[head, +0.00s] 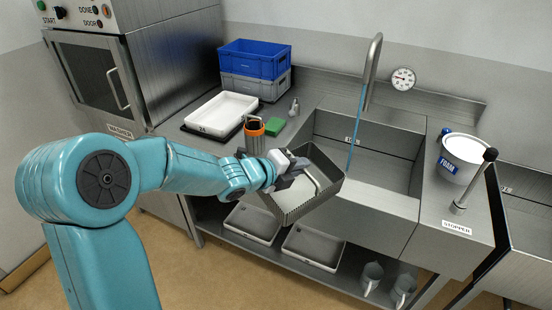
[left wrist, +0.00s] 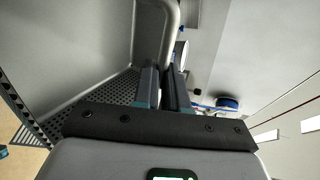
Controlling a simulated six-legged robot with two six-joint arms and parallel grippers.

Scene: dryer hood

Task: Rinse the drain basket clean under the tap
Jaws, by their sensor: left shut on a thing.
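The drain basket (head: 298,196) is a grey metal box with a perforated bottom and a raised bar handle, also seen in the left wrist view (left wrist: 90,55). My left gripper (head: 296,166) is shut on the handle (left wrist: 172,35). It holds the basket tilted above the counter's front edge, at the left of the sink (head: 385,165). The tap (head: 373,70) runs, with a thin blue stream (head: 355,130) falling into the sink. The stream's lower end passes close to the basket's right corner; I cannot tell whether they touch. The basket's inside shows no clear residue. My right gripper is out of view.
Left of the sink are a white tray (head: 222,112), an orange-topped container (head: 254,130), a green sponge (head: 274,126) and stacked crates (head: 255,72). A foam tub (head: 461,155) and stopper lever (head: 473,185) stand right. Trays (head: 314,246) and jugs (head: 403,288) sit below.

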